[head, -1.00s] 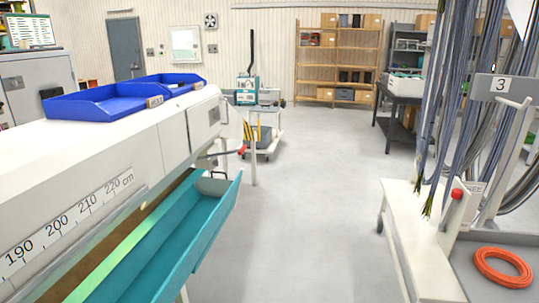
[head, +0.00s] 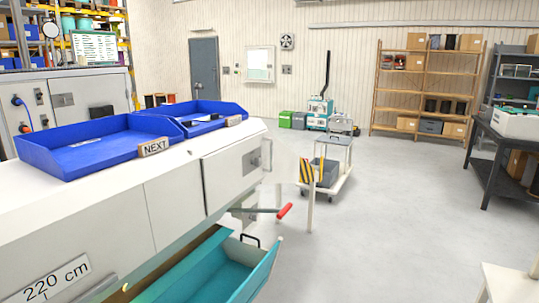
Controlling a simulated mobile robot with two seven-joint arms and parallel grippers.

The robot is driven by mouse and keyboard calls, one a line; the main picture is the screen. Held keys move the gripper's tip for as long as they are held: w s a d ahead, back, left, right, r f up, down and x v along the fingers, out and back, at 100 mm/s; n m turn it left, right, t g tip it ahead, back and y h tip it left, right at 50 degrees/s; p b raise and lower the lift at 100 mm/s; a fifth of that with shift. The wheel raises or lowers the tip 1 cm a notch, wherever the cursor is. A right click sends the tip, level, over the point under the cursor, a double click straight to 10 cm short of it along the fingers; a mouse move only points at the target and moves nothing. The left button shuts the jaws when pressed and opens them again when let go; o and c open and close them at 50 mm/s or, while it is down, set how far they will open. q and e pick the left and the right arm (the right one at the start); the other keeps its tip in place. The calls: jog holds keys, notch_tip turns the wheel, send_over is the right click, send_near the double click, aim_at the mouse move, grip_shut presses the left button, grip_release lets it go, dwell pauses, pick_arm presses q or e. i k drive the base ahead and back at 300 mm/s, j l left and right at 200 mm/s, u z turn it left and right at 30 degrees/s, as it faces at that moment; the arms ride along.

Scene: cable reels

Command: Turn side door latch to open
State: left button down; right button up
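A long white machine bench (head: 100,225) runs along the left. Near its far end is a grey-edged side door panel (head: 230,175), which looks closed. A small grey latch (head: 254,162) is on the right part of this panel; its exact turn is too small to tell. A lever with a red grip (head: 285,211) sticks out below the panel. Neither of my grippers is in view.
Blue trays (head: 90,147) lie on the bench top. A teal trough (head: 225,270) hangs below its front. The floor (head: 400,210) at the centre right is clear. A dark table (head: 490,150) stands right.

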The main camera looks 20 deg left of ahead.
aim_at(255, 161)
jog(key=i+u, duration=0.35)
jog(key=i+l+u, duration=0.25)
jog(key=u, duration=0.15)
jog(key=i+l+u, duration=0.35)
jog(key=i+j, duration=0.05)
jog(key=j, duration=0.05)
